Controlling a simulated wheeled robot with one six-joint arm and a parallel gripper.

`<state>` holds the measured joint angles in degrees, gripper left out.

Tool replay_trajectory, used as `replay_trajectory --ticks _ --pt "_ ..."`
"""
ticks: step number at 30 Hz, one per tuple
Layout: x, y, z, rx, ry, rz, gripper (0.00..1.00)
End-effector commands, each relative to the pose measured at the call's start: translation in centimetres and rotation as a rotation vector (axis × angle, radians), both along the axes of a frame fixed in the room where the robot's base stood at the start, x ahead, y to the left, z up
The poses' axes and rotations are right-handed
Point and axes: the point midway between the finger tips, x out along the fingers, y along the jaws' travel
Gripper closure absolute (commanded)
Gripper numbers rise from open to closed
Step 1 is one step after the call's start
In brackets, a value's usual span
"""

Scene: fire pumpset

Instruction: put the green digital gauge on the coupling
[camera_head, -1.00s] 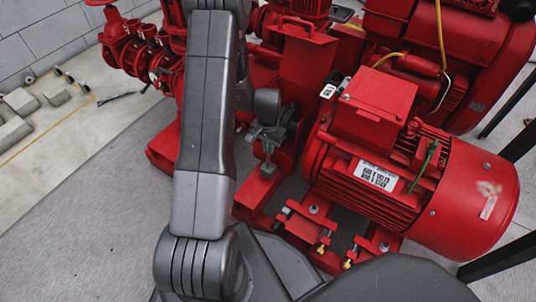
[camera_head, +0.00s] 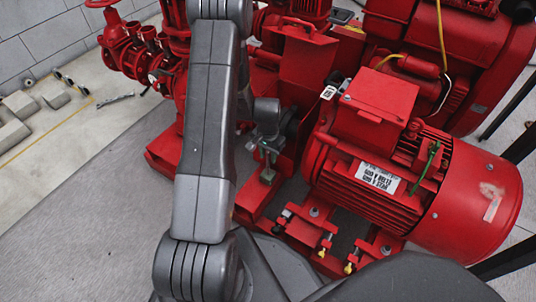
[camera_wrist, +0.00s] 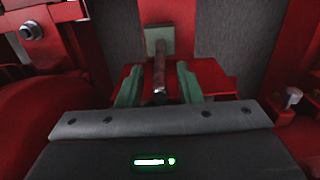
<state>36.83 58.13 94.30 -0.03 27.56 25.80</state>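My gripper (camera_head: 267,152) hangs low over the red base frame, left of the motor. Its two green fingers show in the wrist view (camera_wrist: 160,80), with a brownish rod (camera_wrist: 160,72) between them. The rod ends in a green square piece (camera_wrist: 160,38), which also shows below the fingers in the head view (camera_head: 267,174). Narrow gaps show beside the rod, so I cannot tell whether the fingers grip it. I cannot tell if this is the gauge. A slim green item (camera_head: 428,162) lies on the motor. The coupling area between motor and pump is mostly hidden behind my gripper.
The large red motor (camera_head: 400,185) stands close on the right. Red pipes and valves (camera_head: 135,45) stand at the left back. Bolts and brackets (camera_head: 320,235) stick up from the base frame. The grey floor (camera_head: 90,215) at left is clear.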

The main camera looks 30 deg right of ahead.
Motion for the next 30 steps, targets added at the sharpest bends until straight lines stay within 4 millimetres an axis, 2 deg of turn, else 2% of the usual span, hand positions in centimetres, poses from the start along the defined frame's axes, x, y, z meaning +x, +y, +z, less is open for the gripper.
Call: replay_trajectory --ticks 5,12,18,24,30 --pt "0.1 0.0 1.9 -0.002 -0.002 0.0 0.67" --pt "0.1 -0.1 7.3 -0.003 -0.004 0.0 0.67" --pt "0.1 0.0 10.7 -0.001 -0.002 0.0 0.67" --pt "0.0 0.0 12.2 0.0 0.0 0.0 0.67" --pt "0.0 0.0 12.3 0.0 0.0 0.0 0.67"
